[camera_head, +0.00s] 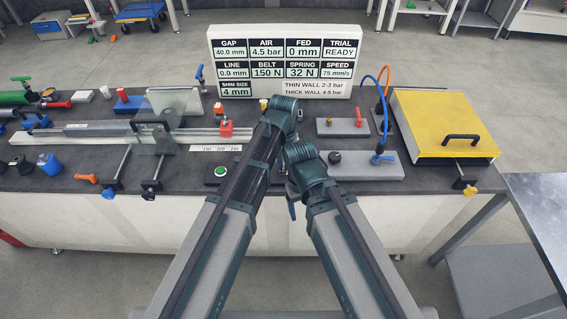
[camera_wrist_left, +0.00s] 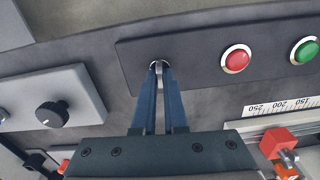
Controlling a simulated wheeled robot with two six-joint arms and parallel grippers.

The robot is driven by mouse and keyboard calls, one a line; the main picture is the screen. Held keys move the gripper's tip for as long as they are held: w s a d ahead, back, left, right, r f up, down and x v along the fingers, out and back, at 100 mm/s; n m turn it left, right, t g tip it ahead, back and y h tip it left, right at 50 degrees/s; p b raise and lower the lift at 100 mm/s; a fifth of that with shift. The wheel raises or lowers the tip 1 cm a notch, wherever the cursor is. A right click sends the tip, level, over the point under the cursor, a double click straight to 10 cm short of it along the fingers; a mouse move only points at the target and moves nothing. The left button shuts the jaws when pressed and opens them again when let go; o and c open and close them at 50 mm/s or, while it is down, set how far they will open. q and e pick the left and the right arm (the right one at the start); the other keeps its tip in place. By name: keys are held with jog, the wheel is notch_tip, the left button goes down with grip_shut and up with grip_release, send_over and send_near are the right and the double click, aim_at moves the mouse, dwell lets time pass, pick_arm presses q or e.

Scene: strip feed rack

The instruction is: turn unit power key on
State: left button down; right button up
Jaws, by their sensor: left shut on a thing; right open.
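In the left wrist view, my left gripper (camera_wrist_left: 158,70) is shut on the small metal power key (camera_wrist_left: 156,64), at the left part of a dark panel (camera_wrist_left: 190,54). The fingers cover most of the key, so its turn angle cannot be told. A red button (camera_wrist_left: 236,58) and a green button (camera_wrist_left: 306,50) sit to its right on the panel. In the head view the green button (camera_head: 221,171) shows, while my left arm hides the key and gripper. My right gripper (camera_head: 292,206) is lower, mostly hidden by its own wrist; it is open and apart from the key.
A grey block with a black knob (camera_wrist_left: 52,114) lies close left of the panel in the wrist view. A display board (camera_head: 282,61) stands behind; its TRIAL field reads READY. A yellow-topped box (camera_head: 440,118) is at right. A scale strip (camera_head: 215,148) lies behind the green button.

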pick_arm(q)
jog(key=shift+n, duration=0.5)
jog(key=c, duration=1)
grip_release()
jog(key=shift+o, duration=0.2)
jog(key=shift+r, duration=0.15)
notch_tip(320, 180, up, 14)
jog(key=p, duration=1.3)
jog(key=shift+f+p, duration=0.25)
jog(key=shift+p, duration=0.15)
